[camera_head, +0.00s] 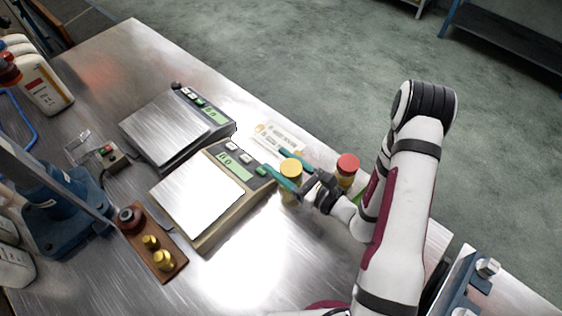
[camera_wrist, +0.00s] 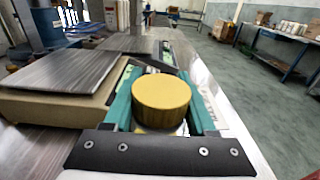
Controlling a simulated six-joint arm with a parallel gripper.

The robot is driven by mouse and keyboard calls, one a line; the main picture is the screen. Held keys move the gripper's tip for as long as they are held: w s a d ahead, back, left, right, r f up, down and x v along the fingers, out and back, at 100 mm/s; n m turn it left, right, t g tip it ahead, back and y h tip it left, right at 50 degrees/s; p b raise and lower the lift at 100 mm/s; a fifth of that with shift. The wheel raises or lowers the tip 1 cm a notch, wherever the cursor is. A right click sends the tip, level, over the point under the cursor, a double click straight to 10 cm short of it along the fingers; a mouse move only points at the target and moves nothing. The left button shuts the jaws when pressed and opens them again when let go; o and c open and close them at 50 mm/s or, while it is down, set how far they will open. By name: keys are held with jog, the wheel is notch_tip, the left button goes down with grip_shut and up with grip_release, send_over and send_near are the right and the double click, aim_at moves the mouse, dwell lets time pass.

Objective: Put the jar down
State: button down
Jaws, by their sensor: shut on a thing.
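A jar with a yellow lid (camera_head: 291,168) is between the two teal fingers of my gripper (camera_head: 273,160), just right of the front scale. My gripper is shut on this jar. In the wrist view the yellow lid (camera_wrist: 162,98) fills the space between the fingers, and most of the jar's body is hidden below it. The jar looks upright. I cannot tell whether its base touches the table. A second jar with a red lid (camera_head: 347,168) stands to the right, close to my wrist.
Two digital scales, the front one (camera_head: 203,197) and the back one (camera_head: 165,128), lie to the left. A labelled white item (camera_head: 279,136) lies behind my gripper. A wooden block with brass weights (camera_head: 153,243) is at the front left. Bare steel table (camera_head: 245,275) is in front.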

jog(key=shift+f, duration=0.1)
jog(key=shift+c, duration=1)
grip_release()
